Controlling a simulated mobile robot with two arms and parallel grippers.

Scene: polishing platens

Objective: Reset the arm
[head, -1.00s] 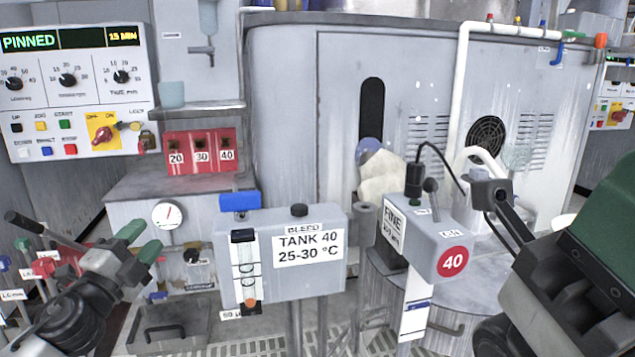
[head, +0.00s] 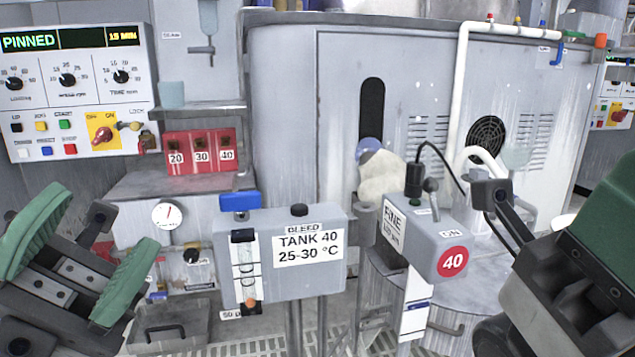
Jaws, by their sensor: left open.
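My left gripper (head: 95,245) is at the lower left of the head view, with two green-padded fingers spread apart and nothing between them. It is in front of the grey bench and left of the tank box (head: 300,277) labelled "TANK 40 25-30 °C". My right arm comes in at the lower right. A large green pad and dark grey gripper body (head: 590,235) show there, cut off by the picture edge, so its opening cannot be told. It is close to the right of the grey "FINE" box (head: 425,235) with the red 40 disc.
A control panel (head: 75,85) reading "PINNED" is at the upper left. Below it are a red holder (head: 200,151) marked 20, 30, 40 and a round gauge (head: 168,214). A large grey cabinet (head: 345,60) fills the back.

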